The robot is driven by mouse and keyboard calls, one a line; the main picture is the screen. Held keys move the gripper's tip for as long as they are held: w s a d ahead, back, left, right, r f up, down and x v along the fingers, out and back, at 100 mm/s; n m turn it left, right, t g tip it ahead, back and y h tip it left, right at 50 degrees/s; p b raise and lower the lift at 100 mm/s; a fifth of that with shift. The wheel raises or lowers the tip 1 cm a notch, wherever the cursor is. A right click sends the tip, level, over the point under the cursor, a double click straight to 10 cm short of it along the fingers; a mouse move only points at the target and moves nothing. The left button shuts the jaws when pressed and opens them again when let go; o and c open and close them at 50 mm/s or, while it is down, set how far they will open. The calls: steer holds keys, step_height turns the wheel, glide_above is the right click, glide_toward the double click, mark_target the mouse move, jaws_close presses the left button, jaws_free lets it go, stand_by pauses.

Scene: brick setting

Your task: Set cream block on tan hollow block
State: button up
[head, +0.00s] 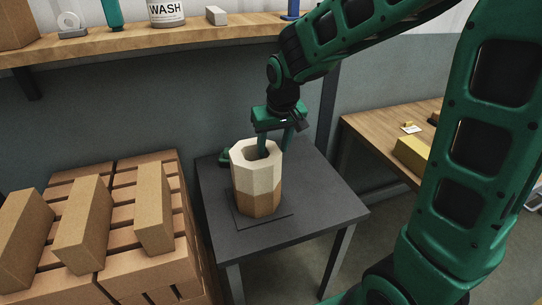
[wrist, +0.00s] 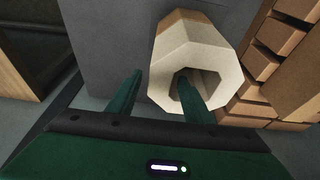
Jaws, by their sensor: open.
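The cream block (head: 257,172), an eight-sided hollow block, sits upright on top of the tan hollow block (head: 258,202), their sides roughly lined up. The tan block stands on a dark square plate (head: 279,220) on the small grey table (head: 325,205). My gripper (head: 275,145) is over the stack from above. It is open, with one finger reaching into the hole of the cream block and the other outside its wall. In the wrist view, the cream block (wrist: 184,58) also shows, with the tan block (wrist: 181,20) beyond it. Whether the fingers touch the wall I cannot tell.
Pallets with several tan bricks (head: 85,225) stand to the left of the table. A wooden shelf (head: 150,42) with a WASH container (head: 167,12) runs along the wall behind. A wooden workbench (head: 375,140) with a yellow block (head: 413,155) is at right. The table's right side is clear.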

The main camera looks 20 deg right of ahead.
steer(key=v, duration=0.7)
steer(key=s+d+f+m+g, duration=0.1)
steer(key=s+d+m, duration=0.1)
steer(key=s+d, duration=0.3)
steer(key=s+d+f+m+g, duration=0.1)
steer(key=s+d, duration=0.5)
steer(key=s, duration=0.7)
steer(key=s+d+f+m+g, duration=0.1)
steer(key=s+d+f+m, duration=0.1)
steer(key=s+d, duration=0.4)
steer(key=s+m, duration=0.1)
steer(key=s, duration=0.3)
steer(key=shift+d, duration=0.25)
steer(key=shift+w+f, duration=0.1)
steer(key=shift+f, duration=0.05)
